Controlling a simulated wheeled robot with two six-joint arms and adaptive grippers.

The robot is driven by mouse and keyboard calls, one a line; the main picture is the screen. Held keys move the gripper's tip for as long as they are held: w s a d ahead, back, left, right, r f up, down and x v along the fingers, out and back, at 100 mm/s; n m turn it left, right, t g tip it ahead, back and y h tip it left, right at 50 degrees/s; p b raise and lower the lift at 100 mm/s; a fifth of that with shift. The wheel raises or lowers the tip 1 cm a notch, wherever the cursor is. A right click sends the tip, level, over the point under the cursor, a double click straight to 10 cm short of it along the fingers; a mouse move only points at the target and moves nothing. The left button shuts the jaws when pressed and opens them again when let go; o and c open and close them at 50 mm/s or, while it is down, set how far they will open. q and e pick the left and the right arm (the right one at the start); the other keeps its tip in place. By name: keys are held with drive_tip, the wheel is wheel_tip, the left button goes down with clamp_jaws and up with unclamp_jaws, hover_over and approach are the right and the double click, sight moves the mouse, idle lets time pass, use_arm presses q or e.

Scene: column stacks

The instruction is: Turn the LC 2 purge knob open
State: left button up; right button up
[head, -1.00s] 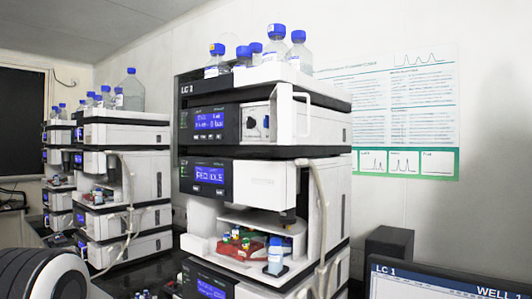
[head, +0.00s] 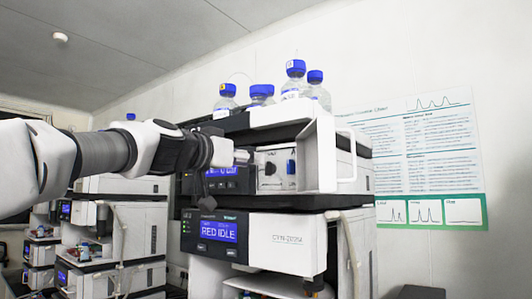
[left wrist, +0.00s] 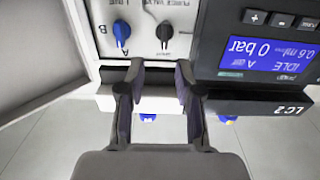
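In the left wrist view, which looks upside down, a black knob (left wrist: 165,32) sits by the printed words PURGE VALVE. A blue knob (left wrist: 122,33) marked A and B is beside it. The unit's dark label strip (left wrist: 285,108) reads LC 2, and its lit display (left wrist: 265,50) reads IDLE and 0 bar. My left gripper (left wrist: 160,70) is open and empty, its fingertips short of the panel, below the black knob in this picture. In the head view, my left gripper (head: 240,157) is just left of the knob panel (head: 277,167). My right gripper is not in view.
A white door (head: 327,150) stands open right of the knobs; it also shows in the left wrist view (left wrist: 35,55). Blue-capped bottles (head: 295,78) stand on top of the stack. A lower unit (head: 270,240) reads RED IDLE. Other stacks (head: 120,235) are at the left.

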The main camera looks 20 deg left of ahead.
sight(266, 166)
use_arm(q)
drive_tip(key=p+x, duration=0.1)
drive_tip(key=x, duration=0.1)
drive_tip(key=p+x, duration=0.1)
drive_tip(key=x, duration=0.1)
drive_tip(key=p+x, duration=0.2)
drive_tip(key=x, duration=0.1)
drive_tip(key=shift+a+f, duration=0.25)
drive_tip(key=shift+f, duration=0.15)
drive_tip(key=shift+s+a+r, duration=0.15)
drive_tip(key=shift+s+a, duration=0.1)
drive_tip(key=shift+s, duration=0.15)
clamp_jaws()
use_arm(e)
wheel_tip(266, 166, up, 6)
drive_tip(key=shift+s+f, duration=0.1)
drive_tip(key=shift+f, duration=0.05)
